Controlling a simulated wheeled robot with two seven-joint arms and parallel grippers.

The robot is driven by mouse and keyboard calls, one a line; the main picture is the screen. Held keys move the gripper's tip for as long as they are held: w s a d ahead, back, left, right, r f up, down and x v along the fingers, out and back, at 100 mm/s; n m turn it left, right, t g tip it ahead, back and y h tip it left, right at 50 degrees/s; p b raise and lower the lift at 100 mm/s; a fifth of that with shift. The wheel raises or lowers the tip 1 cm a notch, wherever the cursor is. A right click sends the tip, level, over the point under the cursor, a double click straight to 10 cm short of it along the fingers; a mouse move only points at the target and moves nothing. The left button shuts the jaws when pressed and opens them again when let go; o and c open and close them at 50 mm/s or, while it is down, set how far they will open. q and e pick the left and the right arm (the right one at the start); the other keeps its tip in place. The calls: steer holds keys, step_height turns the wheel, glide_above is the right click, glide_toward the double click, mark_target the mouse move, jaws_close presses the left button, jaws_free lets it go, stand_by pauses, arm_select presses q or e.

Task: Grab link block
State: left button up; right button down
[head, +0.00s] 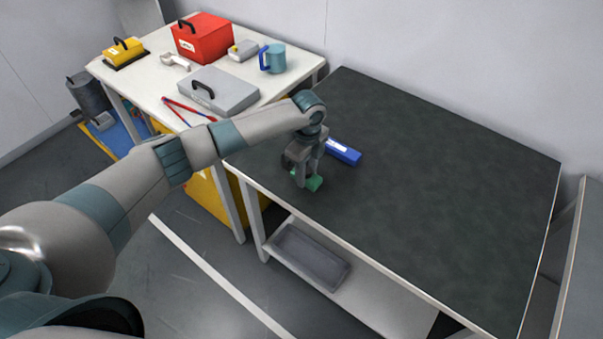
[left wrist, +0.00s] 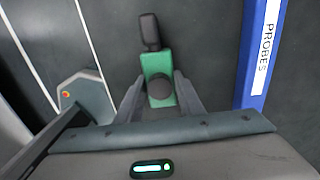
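The link block (left wrist: 157,66) is a green block with a round black knob on top and a black piece at its far end. In the head view the green block (head: 314,184) lies at the dark table's near left edge, partly hidden by my gripper. My left gripper (left wrist: 159,76) reaches down over it, with one finger along each side. In the left wrist view both fingertips appear to touch the green sides. The head view also shows this gripper (head: 308,176) low at the table top. My right gripper is not in view.
A blue box (head: 343,152) marked PROBES (left wrist: 255,55) lies just beside the block. The rest of the dark table (head: 430,190) is clear. A white table (head: 150,88) behind holds a grey case, a red toolbox, a yellow box and a mug. A grey tray (head: 310,257) sits on the lower shelf.

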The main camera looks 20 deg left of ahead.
mark_target(308, 171)
arm_select(q)
steer(key=shift+r, duration=0.1)
steer(key=shift+r, duration=0.1)
steer(key=shift+r+b, duration=0.5)
steer(key=shift+r, duration=0.15)
steer(key=shift+d+r+b, duration=0.25)
steer(key=shift+r+b, duration=0.25)
steer(key=shift+r, duration=0.75)
steer(key=shift+s+d+r+b, duration=0.45)
steer(key=shift+s+d+r, duration=0.65)
steer(key=shift+d, duration=0.5)
steer(key=shift+s+d+r+b, duration=0.45)
steer(key=shift+s+d+r, duration=0.65)
steer(key=shift+d, duration=0.45)
steer(key=shift+s+d+r+b, duration=0.45)
steer(key=shift+s+d+r, duration=0.4)
steer(key=shift+d+r, duration=0.6)
steer(key=shift+d+f, duration=0.15)
steer(key=shift+f, duration=0.05)
